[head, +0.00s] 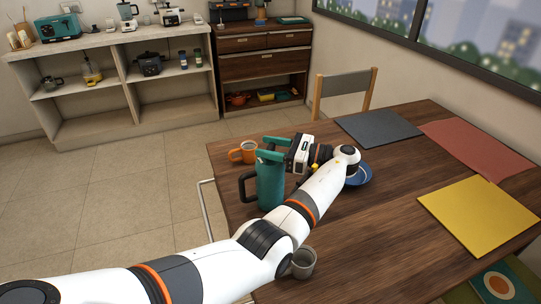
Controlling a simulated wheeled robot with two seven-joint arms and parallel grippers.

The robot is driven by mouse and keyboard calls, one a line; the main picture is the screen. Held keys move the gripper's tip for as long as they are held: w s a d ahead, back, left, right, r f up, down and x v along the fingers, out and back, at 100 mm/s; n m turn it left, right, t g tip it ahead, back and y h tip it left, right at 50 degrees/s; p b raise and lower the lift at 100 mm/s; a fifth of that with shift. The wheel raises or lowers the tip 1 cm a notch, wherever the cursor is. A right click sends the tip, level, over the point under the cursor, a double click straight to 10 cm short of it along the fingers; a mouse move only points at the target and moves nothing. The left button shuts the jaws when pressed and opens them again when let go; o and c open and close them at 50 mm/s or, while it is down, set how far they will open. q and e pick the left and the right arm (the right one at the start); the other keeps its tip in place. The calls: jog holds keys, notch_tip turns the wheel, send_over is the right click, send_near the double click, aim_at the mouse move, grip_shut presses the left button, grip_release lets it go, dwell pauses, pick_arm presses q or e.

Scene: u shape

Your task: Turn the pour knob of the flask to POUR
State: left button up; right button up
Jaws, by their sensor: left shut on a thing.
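A teal flask (270,186) with a dark handle on its left side stands upright on the wooden table. My left arm reaches across the table from the lower left. My left gripper (274,148) is at the top of the flask, its teal fingers pointing left over the lid. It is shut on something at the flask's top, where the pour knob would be. The fingers and gripper body hide the knob, so its setting cannot be read. My right gripper is not in view.
An orange mug (243,152) stands just behind the flask. A blue plate (359,176) is partly hidden by my left wrist, and a grey cup (303,263) is beside my forearm. Grey, red and yellow mats (480,214) lie to the right. A chair (343,93) stands behind the table.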

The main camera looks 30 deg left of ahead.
pick_arm(q)
jog(key=shift+n+g+b, duration=0.3)
jog(key=shift+g, duration=0.1)
jog(key=o, duration=1)
jog(key=shift+a, duration=0.1)
